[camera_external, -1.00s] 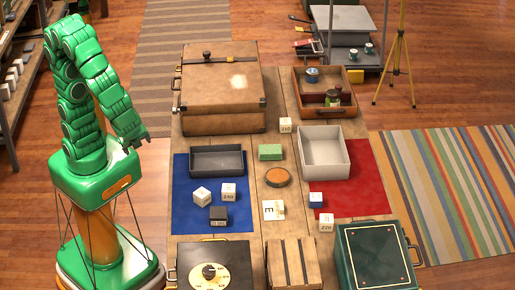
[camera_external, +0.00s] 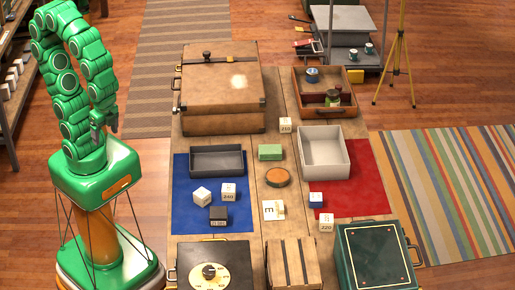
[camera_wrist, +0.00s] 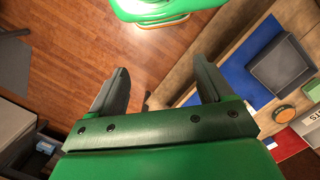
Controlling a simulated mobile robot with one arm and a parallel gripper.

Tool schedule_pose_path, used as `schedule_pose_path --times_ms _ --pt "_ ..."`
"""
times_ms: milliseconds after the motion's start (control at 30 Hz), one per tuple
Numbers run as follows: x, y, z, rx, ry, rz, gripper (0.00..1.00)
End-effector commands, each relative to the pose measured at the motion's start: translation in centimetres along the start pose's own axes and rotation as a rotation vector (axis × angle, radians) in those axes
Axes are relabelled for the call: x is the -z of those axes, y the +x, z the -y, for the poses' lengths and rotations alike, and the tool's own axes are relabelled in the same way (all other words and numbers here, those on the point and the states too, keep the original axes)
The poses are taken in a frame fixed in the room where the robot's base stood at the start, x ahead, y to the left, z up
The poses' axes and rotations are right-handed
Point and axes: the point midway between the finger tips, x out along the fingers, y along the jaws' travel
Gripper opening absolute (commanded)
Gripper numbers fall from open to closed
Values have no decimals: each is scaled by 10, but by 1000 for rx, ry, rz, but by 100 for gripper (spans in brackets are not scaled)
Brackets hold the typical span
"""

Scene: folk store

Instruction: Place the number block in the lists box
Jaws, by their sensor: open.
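My gripper (camera_external: 104,128) hangs above my own base, left of the table and well apart from every block. In the wrist view its two fingers (camera_wrist: 161,84) are spread with nothing between them. White blocks with printed digits stand on the table: one (camera_external: 285,125) near the back, one (camera_external: 228,192) on the blue mat, one (camera_external: 326,222) at front right. I cannot tell which one the task means. The white open box (camera_external: 324,174) stands at the red mat, looks empty, and its wall shows letters ending in "STS" in the wrist view (camera_wrist: 309,124).
A dark tray (camera_external: 217,174), a plain-looking white block (camera_external: 202,196) and a dark block (camera_external: 218,216) are on the blue mat (camera_external: 183,215). A green block (camera_external: 270,152) and round orange disc (camera_external: 277,177) lie mid-table. Cases crowd the table's back and front.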

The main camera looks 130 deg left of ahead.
Motion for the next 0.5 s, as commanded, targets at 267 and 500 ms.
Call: schedule_pose_path --times_ms 267,500 --pt "0 -1 -1 -2 5 -4 80" --pt "21 2 4 -7 3 -6 80"
